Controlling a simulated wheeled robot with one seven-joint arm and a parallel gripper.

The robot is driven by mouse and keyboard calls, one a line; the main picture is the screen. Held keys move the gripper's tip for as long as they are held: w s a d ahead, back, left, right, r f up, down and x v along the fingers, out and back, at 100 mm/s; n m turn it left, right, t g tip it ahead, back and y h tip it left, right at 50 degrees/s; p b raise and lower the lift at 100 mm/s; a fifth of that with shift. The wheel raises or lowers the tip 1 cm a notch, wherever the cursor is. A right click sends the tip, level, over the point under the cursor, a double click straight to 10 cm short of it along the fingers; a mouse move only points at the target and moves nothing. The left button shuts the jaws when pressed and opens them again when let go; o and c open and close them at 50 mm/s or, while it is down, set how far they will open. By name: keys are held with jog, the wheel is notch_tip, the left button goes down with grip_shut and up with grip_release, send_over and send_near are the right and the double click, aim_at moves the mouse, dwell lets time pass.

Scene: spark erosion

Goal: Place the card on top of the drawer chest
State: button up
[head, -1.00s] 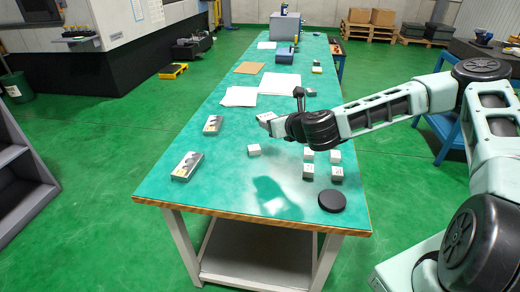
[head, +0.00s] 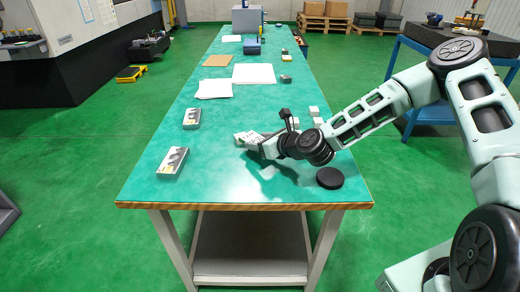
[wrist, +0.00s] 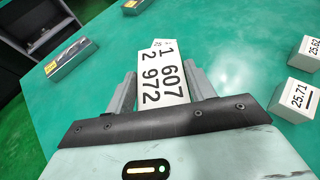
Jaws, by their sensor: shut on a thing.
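My gripper (head: 254,141) is shut on a white card (wrist: 162,76) printed with rows of black digits. The card stands between both fingers in the wrist view, and a small white block (wrist: 160,44) shows partly behind its far end. In the head view my gripper is low over the near half of the green table, and how far the card is above the top is hard to tell. A grey box-like cabinet (head: 247,20) at the far end of the table looks like the drawer chest; its drawers are too small to make out.
Small white blocks (head: 313,111) stand right of my gripper; two labelled ones show in the wrist view (wrist: 298,97). A black disc (head: 330,178) lies near the front edge. Two grey cases (head: 173,163) lie left. Papers (head: 254,74) and a blue box (head: 252,46) lie farther back.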

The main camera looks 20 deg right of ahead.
jog(key=shift+f, duration=1.6)
jog(key=shift+f, duration=0.2)
jog(key=o, duration=1)
jog(key=shift+r, duration=0.15)
